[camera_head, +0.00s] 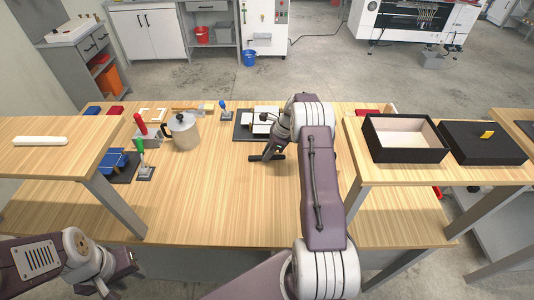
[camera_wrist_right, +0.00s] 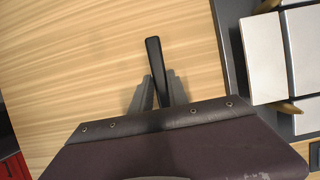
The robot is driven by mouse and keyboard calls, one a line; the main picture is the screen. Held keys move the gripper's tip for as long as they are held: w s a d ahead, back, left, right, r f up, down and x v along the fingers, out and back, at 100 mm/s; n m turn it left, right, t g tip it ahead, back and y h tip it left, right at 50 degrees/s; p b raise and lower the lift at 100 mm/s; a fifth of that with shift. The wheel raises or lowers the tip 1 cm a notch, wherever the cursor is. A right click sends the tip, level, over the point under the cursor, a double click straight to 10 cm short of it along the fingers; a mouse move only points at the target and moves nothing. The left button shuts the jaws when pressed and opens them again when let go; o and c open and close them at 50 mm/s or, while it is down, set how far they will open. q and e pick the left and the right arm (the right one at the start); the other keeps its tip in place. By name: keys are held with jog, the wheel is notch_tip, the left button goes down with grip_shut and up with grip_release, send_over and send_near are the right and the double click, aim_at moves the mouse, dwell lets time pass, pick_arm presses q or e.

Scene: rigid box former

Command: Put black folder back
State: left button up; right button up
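The black folder (camera_wrist_right: 155,68) is a slim black bar in the right wrist view, gripped between the grey fingers of my right gripper (camera_wrist_right: 158,92). In the head view the folder (camera_head: 266,158) shows low over the middle of the wooden table, beside the fingers of my right gripper (camera_head: 271,150). I cannot tell whether it touches the table. My left gripper (camera_head: 106,287) is at the lower left, away from the table items, and its finger opening is unclear.
A white bar (camera_head: 40,141) lies on the left raised shelf. A dark board with white blocks (camera_head: 262,121) is just behind my right gripper. A metal pot (camera_head: 181,131) stands left of it. An open black box (camera_head: 405,138) and its lid (camera_head: 483,142) are on the right shelf.

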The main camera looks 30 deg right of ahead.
jog(key=shift+o, duration=1.4)
jog(key=shift+f, duration=0.1)
